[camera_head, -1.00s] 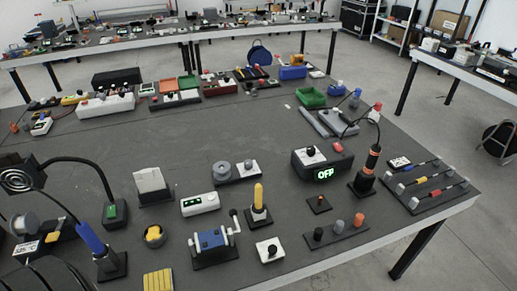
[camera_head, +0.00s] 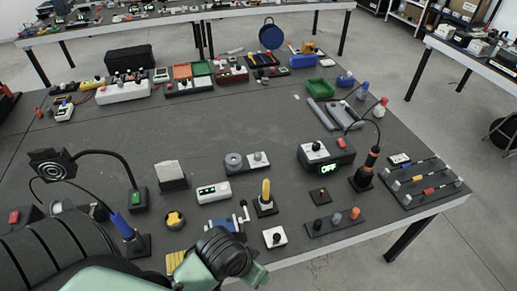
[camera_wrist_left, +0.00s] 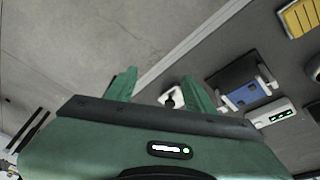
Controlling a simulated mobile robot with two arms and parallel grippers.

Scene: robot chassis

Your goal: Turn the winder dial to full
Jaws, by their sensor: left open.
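My left gripper (camera_wrist_left: 160,75) is open and empty, its two green fingers apart in the wrist view. In the head view the left arm (camera_head: 205,265) reaches in from the lower left over the table's front edge. A small white box with a black knob (camera_head: 274,237) stands near that edge; in the wrist view this box (camera_wrist_left: 171,97) appears between the fingers, apart from them. A blue device with a side crank (camera_head: 218,224), which looks like the winder, is partly hidden by my arm; it also shows in the wrist view (camera_wrist_left: 243,95). I cannot tell which knob is the winder dial.
A white box with a green display (camera_head: 213,192), a yellow-handled tool on a stand (camera_head: 265,197) and a row of coloured knobs (camera_head: 337,219) stand nearby. A black box reading OFF (camera_head: 325,155) is farther right. The middle of the dark table (camera_head: 215,125) is clear.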

